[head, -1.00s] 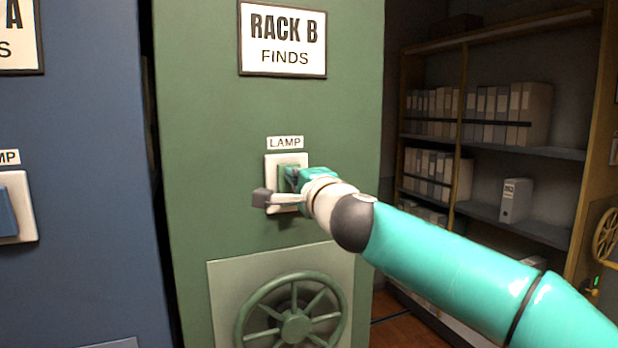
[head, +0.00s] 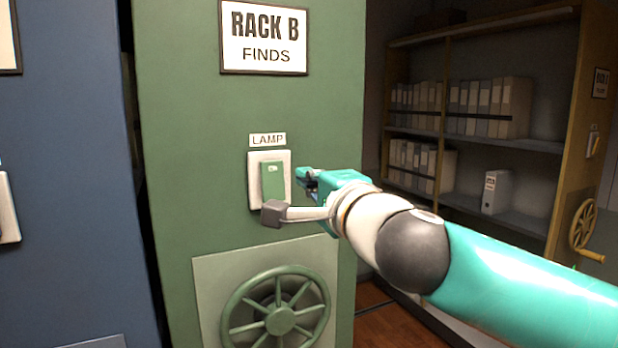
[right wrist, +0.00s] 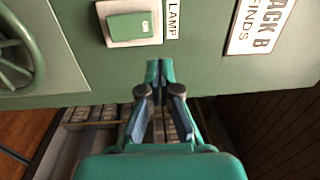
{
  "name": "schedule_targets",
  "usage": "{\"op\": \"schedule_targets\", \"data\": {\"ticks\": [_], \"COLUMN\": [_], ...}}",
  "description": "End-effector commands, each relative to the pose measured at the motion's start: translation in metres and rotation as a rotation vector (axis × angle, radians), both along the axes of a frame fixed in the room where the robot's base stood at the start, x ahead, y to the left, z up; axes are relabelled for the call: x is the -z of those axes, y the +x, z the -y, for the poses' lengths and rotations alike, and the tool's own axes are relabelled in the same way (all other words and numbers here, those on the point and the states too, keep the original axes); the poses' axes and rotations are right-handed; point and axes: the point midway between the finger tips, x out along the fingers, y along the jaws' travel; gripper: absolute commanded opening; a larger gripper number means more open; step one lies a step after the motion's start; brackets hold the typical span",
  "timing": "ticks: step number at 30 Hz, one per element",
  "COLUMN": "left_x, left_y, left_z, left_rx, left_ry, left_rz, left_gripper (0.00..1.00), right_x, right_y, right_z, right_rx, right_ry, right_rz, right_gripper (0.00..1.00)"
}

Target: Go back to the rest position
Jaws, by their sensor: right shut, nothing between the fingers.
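My right gripper (head: 306,178) is in front of the green Rack B end panel (head: 200,130), just right of the lamp switch. It is shut and empty, with its fingertips together in the right wrist view (right wrist: 160,68). The lamp switch (head: 273,184) is a green rocker in a white frame under a LAMP label (head: 267,140). In the right wrist view the switch (right wrist: 128,26) is above and left of the fingertips, apart from them. My left gripper is not in view.
A green handwheel (head: 280,316) sticks out from the panel below the switch. A blue rack (head: 65,150) stands to the left. Shelves with box files (head: 490,108) stand at the back right, past an open aisle with a brown floor (head: 395,325).

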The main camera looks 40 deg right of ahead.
Motion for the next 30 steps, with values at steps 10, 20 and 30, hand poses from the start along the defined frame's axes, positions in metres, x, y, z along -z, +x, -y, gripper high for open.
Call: {"op": "schedule_targets", "data": {"ticks": [10,20,30], "left_x": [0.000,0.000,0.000], "left_y": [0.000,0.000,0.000], "left_z": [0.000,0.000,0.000], "left_rx": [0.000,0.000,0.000], "left_ry": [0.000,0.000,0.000], "left_rz": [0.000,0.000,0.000], "left_gripper": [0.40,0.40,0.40], "right_x": [0.000,0.057,0.288], "right_y": [0.001,0.039,0.108], "right_z": [0.000,-0.018,-0.069], "right_rx": [-0.001,-0.015,-0.181], "right_ry": [0.001,-0.116,-0.503], "right_rz": [0.000,-0.118,-0.520], "right_gripper": [0.00,0.00,0.00]}}
